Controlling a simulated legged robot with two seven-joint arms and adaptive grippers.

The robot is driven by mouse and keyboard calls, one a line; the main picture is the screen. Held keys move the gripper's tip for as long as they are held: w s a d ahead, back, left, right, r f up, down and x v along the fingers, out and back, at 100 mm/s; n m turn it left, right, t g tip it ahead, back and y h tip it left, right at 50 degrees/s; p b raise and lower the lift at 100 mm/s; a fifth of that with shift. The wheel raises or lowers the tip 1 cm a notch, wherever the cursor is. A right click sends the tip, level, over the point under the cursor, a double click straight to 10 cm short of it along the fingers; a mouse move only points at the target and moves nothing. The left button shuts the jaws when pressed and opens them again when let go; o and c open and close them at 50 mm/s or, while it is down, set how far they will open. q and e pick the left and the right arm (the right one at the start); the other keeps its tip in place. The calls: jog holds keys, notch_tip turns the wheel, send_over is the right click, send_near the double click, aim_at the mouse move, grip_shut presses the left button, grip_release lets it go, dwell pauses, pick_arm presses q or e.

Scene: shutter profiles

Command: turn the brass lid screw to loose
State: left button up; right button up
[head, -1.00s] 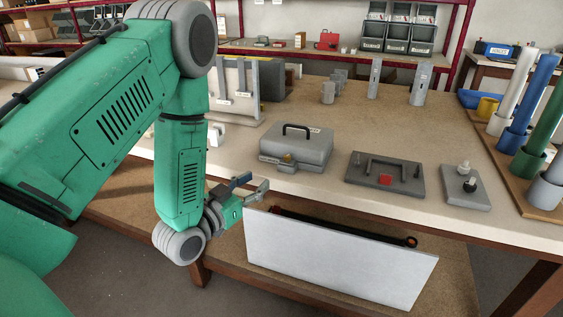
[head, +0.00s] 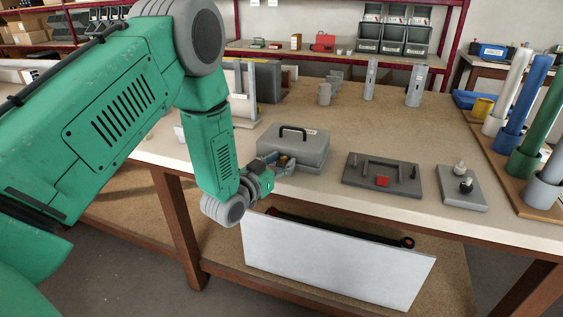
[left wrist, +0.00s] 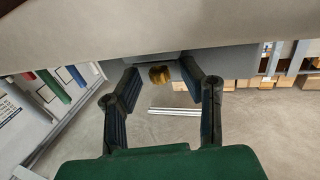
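The grey box (head: 298,146) with a black handle stands on the bench near its front edge. The brass lid screw (left wrist: 159,75) shows in the left wrist view, centred between the two fingertips of my left gripper (left wrist: 160,71). The fingers are spread apart, with a gap on each side of the screw. In the head view my left gripper (head: 279,162) is at the front left of the box, and its fingers mostly hide the screw there. My right gripper is not in view.
A dark grey plate (head: 383,177) with a handle and a red block lies right of the box. A smaller plate (head: 463,188) with knobs lies beyond it. Coloured tubes (head: 521,90) stand at the far right. A white panel (head: 335,262) hangs below the bench edge.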

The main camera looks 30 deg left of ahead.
pick_arm(q)
grip_shut()
jog(key=shift+y, duration=0.3)
jog(key=shift+n+y, duration=0.8)
jog(key=shift+y, duration=0.1)
grip_release()
jog(key=shift+s, duration=0.15)
jog(key=s+d, duration=0.1)
jog(key=s, duration=1)
jog(key=shift+s, duration=0.35)
